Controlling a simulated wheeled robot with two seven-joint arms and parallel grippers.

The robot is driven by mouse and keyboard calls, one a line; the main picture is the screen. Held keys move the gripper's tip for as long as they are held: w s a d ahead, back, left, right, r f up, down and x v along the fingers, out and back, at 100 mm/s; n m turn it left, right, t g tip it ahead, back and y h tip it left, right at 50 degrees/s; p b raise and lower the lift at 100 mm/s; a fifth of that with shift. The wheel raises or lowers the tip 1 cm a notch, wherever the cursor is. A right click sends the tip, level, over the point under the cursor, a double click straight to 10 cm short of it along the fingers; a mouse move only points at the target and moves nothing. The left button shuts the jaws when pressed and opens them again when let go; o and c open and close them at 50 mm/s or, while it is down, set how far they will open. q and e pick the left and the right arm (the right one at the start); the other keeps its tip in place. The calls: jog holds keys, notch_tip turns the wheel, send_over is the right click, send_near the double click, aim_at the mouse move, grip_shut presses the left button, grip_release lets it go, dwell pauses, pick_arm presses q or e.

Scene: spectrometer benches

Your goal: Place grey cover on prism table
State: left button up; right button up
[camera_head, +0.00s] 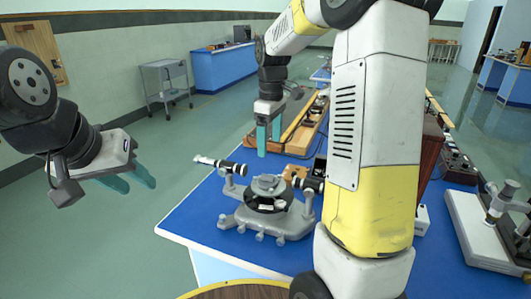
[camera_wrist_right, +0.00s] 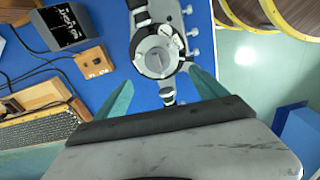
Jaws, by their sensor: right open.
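The spectrometer (camera_head: 268,218) stands on the blue bench top, with its grey base and telescope arms. A round grey cover (camera_head: 268,184) with a raised grip sits at its centre, over the prism table, which it mostly hides. The right wrist view shows the cover (camera_wrist_right: 157,52) from above, between and beyond the fingertips. My right gripper (camera_head: 269,139) is above the spectrometer with teal fingers apart, empty and clear of the cover. My left gripper (camera_head: 132,181) is open and empty, left of the bench over the floor.
A small wooden block (camera_wrist_right: 93,62) and a black box (camera_wrist_right: 62,25) stand beside the spectrometer. Wooden trays (camera_head: 300,135) lie behind it. A white-based microscope (camera_head: 490,225) is at the right. The bench's front left corner is bare.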

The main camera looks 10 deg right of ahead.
jog(key=s+a+r+m+t+y, duration=0.1)
jog(key=s+r+m+t, duration=0.2)
jog(key=s, duration=0.8)
jog(key=s+a+r+m+t+y, duration=0.1)
jog(key=s+m, duration=0.5)
jog(key=s, duration=0.6)
notch_tip(320, 180, up, 2)
jog(key=shift+r+m+t, duration=0.15)
jog(key=shift+m+t, duration=0.25)
jog(key=shift+t, duration=0.5)
jog(key=shift+a, duration=0.1)
